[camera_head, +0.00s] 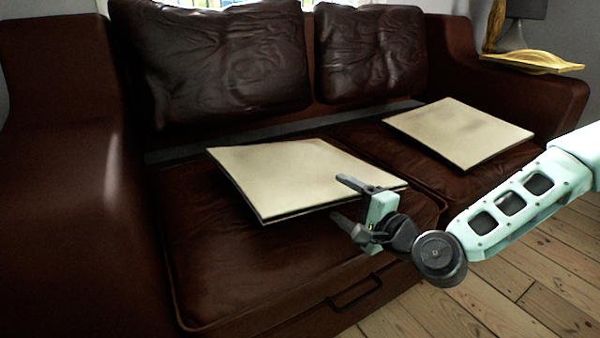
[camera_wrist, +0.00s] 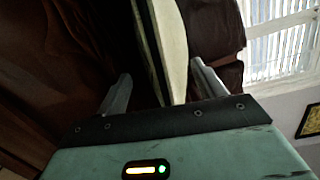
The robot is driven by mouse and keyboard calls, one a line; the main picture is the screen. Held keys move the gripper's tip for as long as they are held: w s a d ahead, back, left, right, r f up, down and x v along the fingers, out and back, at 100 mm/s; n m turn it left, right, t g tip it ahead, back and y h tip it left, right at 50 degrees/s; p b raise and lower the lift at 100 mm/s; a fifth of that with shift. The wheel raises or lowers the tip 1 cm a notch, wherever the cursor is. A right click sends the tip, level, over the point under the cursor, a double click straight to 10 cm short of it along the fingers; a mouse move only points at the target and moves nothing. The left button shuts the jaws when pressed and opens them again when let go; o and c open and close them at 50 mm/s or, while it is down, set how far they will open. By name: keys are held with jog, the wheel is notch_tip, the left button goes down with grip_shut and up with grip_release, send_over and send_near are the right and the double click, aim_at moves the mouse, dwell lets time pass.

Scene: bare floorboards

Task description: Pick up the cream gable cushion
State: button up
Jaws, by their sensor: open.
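Two flat, square cream cushions lie on the brown leather sofa. The nearer cream cushion (camera_head: 290,172) lies on the left seat; the other cream cushion (camera_head: 460,132) lies on the right seat. I cannot tell from shape which is called gable. My gripper (camera_head: 338,198) is open at the front edge of the nearer cushion, one finger at the height of its top and the other lower. In the wrist view, the cushion edge (camera_wrist: 168,40) shows between the open fingers (camera_wrist: 160,88), nearer the right one. Whether either finger touches it is unclear.
The sofa (camera_head: 60,180) has wide arms and two dark back cushions (camera_head: 220,60). A wooden tray-like piece (camera_head: 530,62) and a dark lamp (camera_head: 520,20) stand beyond the right arm. Bare floorboards (camera_head: 480,310) are open at the front right.

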aim_at(326, 188)
jog(key=b+x, duration=0.3)
jog(key=x, duration=0.1)
jog(key=shift+a, duration=0.1)
jog(key=shift+w+a+r, duration=0.1)
jog(key=shift+w+a, duration=0.15)
jog(key=shift+w, duration=0.1)
jog(key=c, duration=1.1)
jog(key=shift+c, duration=0.2)
jog(key=shift+r, duration=0.15)
